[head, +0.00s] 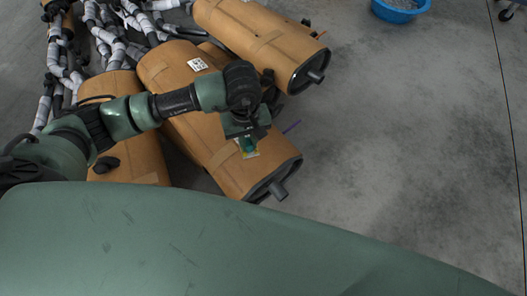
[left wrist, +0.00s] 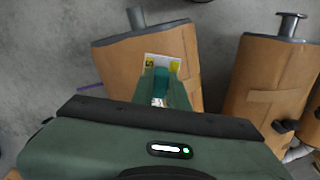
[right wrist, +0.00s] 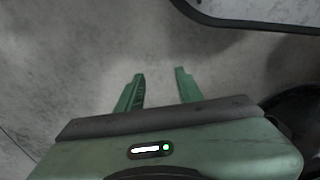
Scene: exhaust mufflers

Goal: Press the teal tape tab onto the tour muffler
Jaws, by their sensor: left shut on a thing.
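My left gripper (head: 247,146) points down over the outlet end of the middle tan-wrapped muffler (head: 172,70). It is shut on the teal tape tab (left wrist: 161,72), mostly hidden between the fingers. The tab overlaps a white and yellow label (left wrist: 163,60) on the wrapped muffler in the left wrist view (left wrist: 118,68). I cannot tell whether the tab touches the surface. No name is readable on the muffler. My right gripper (right wrist: 160,76) is open and empty above bare concrete in the right wrist view.
A second wrapped muffler (head: 262,40) lies behind, and another (head: 125,128) lies to the left, partly behind my arm. Wrapped pipes (head: 105,35) run at the back left. A thin purple strip (head: 292,127) sticks out beside the middle muffler.

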